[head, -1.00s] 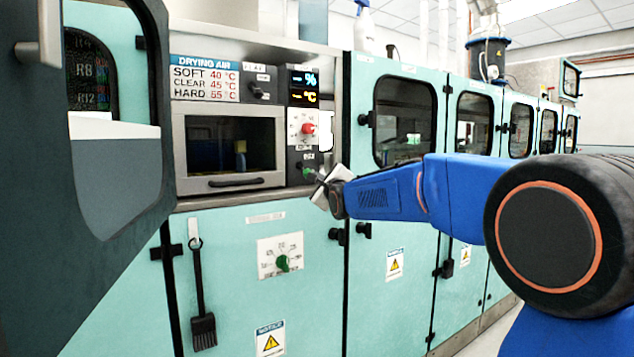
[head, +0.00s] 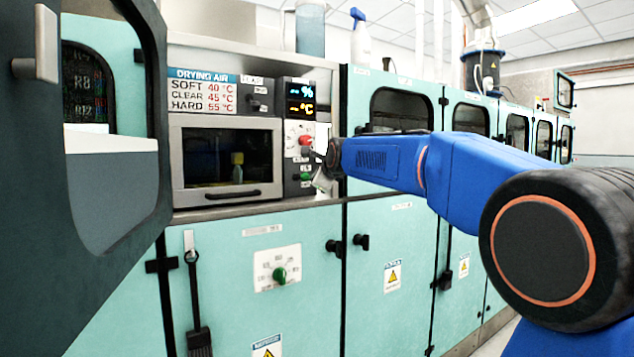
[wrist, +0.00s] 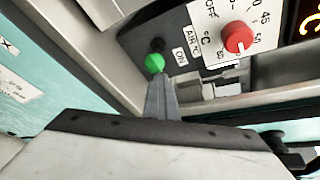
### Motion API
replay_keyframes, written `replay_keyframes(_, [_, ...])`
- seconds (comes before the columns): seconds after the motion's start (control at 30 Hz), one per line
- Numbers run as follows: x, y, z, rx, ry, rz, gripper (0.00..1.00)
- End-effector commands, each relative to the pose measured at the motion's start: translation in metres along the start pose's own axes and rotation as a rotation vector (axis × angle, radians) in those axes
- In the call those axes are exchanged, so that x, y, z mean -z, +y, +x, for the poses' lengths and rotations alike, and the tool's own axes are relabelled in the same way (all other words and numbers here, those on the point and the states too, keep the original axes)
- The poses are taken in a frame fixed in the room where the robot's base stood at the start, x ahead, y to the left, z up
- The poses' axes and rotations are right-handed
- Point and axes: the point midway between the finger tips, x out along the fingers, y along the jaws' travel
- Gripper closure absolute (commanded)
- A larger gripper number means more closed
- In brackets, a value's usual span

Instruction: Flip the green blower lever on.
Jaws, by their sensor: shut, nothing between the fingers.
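The green blower lever (head: 306,176) sits low on the dark control panel (head: 291,187), right of the dryer window. In the wrist view its green ball tip (wrist: 155,62) is beside a dark round pivot and a white ON label (wrist: 180,56). My gripper (wrist: 156,80) is shut and empty, its fingertips right at the ball's near side; I cannot tell whether they touch. In the head view my gripper (head: 318,180) is at the panel's right edge, partly hidden by my wrist.
A red knob (wrist: 237,37) sits on a white dial plate close to the lever. The dryer door with its handle (head: 233,194) is left of the panel. A lower green knob (head: 280,276) is on the cabinet below. An open dark door (head: 110,190) stands at left.

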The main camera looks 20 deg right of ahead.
Motion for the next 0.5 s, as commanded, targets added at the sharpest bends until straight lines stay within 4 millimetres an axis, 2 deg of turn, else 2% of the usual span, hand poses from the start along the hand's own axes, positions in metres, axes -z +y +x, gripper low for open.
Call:
replay_keyframes(0.03, [-0.005,-0.001,-0.001,-0.016,0.007,-0.005,1.0])
replay_keyframes(0.5, [-0.014,-0.016,-0.003,-0.124,0.092,-0.041,1.0])
